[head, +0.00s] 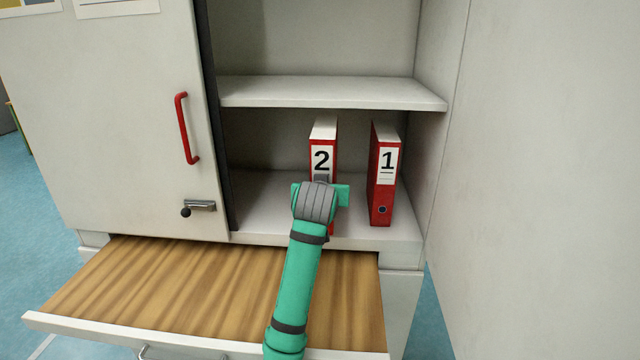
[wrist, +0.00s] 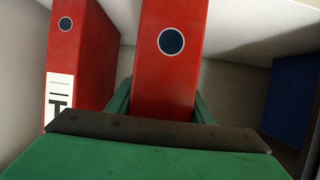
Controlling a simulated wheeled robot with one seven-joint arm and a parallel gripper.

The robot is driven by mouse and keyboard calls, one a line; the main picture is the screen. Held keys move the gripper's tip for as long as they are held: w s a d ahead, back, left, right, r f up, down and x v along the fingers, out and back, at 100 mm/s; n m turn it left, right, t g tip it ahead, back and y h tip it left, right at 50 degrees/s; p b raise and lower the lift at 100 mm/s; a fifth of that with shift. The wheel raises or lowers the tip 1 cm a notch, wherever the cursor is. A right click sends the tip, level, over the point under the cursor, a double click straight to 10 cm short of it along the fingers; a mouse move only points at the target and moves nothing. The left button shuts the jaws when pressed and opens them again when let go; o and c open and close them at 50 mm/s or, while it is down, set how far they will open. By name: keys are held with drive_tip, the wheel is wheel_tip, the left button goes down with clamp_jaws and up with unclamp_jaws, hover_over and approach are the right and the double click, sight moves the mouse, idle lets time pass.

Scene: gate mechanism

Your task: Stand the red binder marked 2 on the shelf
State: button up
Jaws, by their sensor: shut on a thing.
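The red binder marked 2 (head: 322,160) is upright in the lower shelf compartment, its label facing out. My gripper (head: 320,190) is at its spine and shut on it; the gripper hides the binder's lower part in the head view. In the wrist view the red binder (wrist: 172,60) stands between the green fingers (wrist: 160,108). That view appears upside down. The shelf board (head: 270,205) lies beneath it; whether the binder's base touches the board is hidden.
A red binder marked 1 (head: 384,175) stands to the right, with a gap between. An upper shelf (head: 330,93) is above. The left door (head: 120,120) has a red handle (head: 187,128). An open wooden drawer (head: 190,290) juts out below. Shelf room is free to the left.

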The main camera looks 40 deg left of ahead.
drive_tip(key=shift+r+x, duration=0.2)
drive_tip(key=shift+x, duration=2.4)
drive_tip(key=shift+r+x, duration=0.25)
drive_tip(key=shift+x, duration=2.35)
drive_tip(key=shift+w+a, duration=0.1)
drive_tip(key=shift+w, duration=0.05)
drive_tip(key=o, duration=1.7)
drive_tip(key=shift+f, duration=0.25)
drive_tip(key=shift+c, duration=0.2)
drive_tip(key=shift+r, duration=0.15)
drive_tip(key=v, duration=1.2)
